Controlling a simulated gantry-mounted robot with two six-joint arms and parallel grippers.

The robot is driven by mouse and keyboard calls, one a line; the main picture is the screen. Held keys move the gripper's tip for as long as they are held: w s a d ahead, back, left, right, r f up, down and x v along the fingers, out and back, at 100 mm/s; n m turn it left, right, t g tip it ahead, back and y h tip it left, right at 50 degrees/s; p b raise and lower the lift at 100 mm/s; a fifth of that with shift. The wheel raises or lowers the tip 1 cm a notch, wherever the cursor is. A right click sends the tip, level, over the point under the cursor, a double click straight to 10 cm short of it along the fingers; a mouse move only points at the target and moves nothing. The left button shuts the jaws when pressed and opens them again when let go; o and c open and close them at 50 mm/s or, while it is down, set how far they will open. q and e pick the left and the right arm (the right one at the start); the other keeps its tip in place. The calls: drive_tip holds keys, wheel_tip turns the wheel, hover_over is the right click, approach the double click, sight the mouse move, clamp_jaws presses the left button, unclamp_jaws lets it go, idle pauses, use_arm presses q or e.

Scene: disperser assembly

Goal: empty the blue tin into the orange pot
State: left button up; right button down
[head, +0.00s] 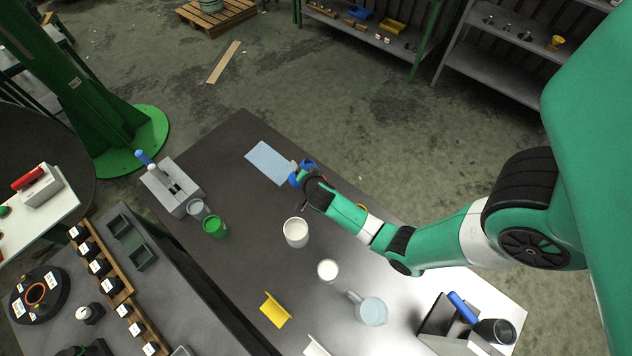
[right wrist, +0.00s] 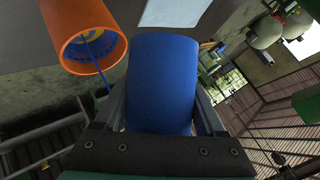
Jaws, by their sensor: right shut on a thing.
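My right gripper (right wrist: 160,95) is shut on the blue tin (right wrist: 162,75), which sits between its fingers in the right wrist view. In the head view the gripper holds the tin (head: 294,180) near the table's far edge, partly hidden by the wrist. The orange pot (right wrist: 68,52) is left of the tin in the right wrist view, apart from it. Blue and yellow show inside the pot, with a thin blue rod-like shape reaching past its rim. In the head view only an orange sliver (head: 361,207) shows behind my forearm. The tin's contents cannot be seen. My left gripper is out of view.
A pale blue sheet (head: 270,162) lies by the tin. A green cup (head: 215,227), a white cup (head: 296,232), another white cup (head: 328,270) and a clear jug (head: 372,311) stand on the table (head: 240,262). A yellow folded piece (head: 274,310) lies near the front edge.

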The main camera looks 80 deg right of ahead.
drive_tip(key=shift+r+m+t+p, duration=0.25)
drive_tip(key=shift+m+t+p, duration=0.05)
drive_tip(key=shift+t+p, duration=0.15)
idle(1.0)
drive_tip(key=shift+w+a+f+m+t+y, duration=0.1)
drive_tip(key=shift+w+f+m+t+y, duration=0.1)
drive_tip(key=shift+f+m+t+y, duration=0.35)
idle(2.3)
